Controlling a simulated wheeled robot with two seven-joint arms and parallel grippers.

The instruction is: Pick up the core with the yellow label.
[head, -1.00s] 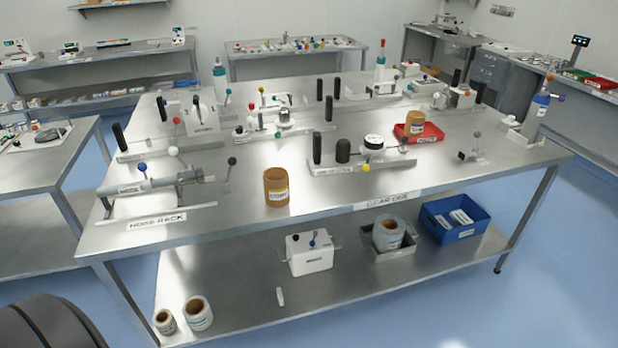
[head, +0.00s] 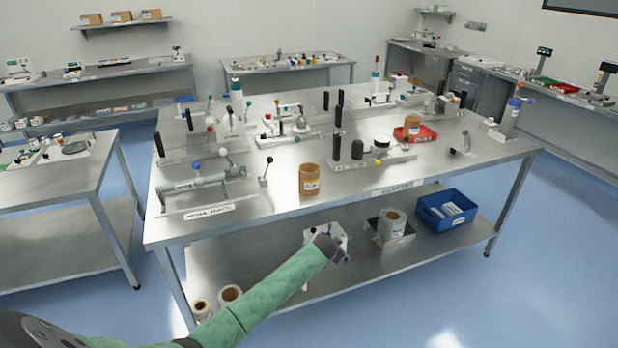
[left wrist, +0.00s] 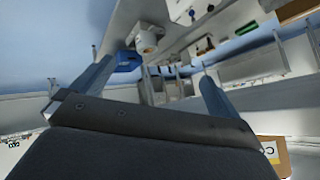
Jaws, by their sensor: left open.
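A brown core (head: 309,182) with a pale yellowish label stands upright near the front edge of the steel table (head: 270,208). A second brown core (head: 412,125) stands at the red tray (head: 428,134) farther right; its label is too small to read. My left gripper (head: 340,252) is at the end of the green-sleeved arm, in front of the table, below and slightly right of the front core and apart from it. In the left wrist view its two fingers (left wrist: 150,85) are spread with nothing between them. My right gripper is not in view.
The lower shelf holds white rolls (head: 230,294), a roll in a grey tray (head: 392,225) and a blue bin (head: 447,209). A fixture with black posts (head: 357,160) stands right of the front core, and a cylinder rack (head: 195,183) left of it. Bare tabletop surrounds that core.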

